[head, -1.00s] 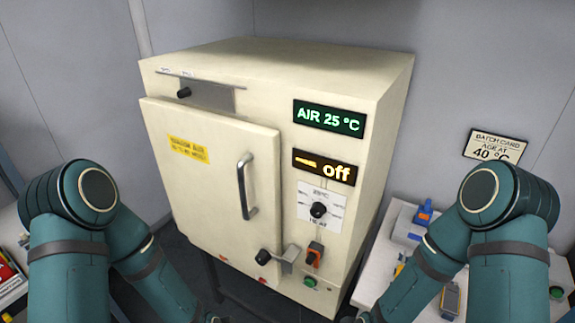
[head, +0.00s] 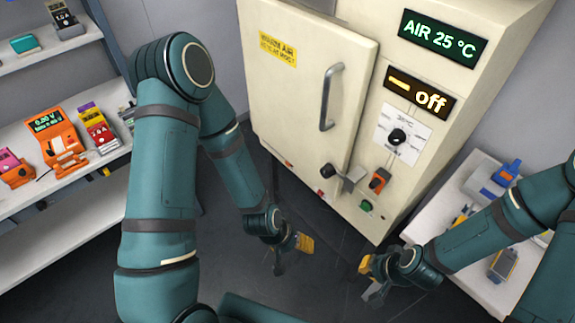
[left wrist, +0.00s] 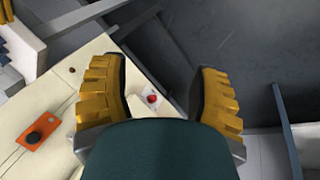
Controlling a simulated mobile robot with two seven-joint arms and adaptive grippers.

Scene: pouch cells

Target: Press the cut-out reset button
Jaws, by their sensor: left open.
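A small red button (left wrist: 152,98) sits on a pale plate on a cream surface in the left wrist view. It appears between the open fingers of my left gripper (left wrist: 160,92), apart from them; no label is legible. My left gripper (head: 292,254) is empty and in front of the oven's lower part in the head view. On the oven (head: 310,110) front, a green button (head: 366,206) sits below an orange switch (head: 379,181). My right gripper (head: 371,279) is low in front of the oven; its finger gap is unclear.
Shelves (head: 50,190) with instruments stand at the left, a bench (head: 440,222) at the right. The dark floor between is clear.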

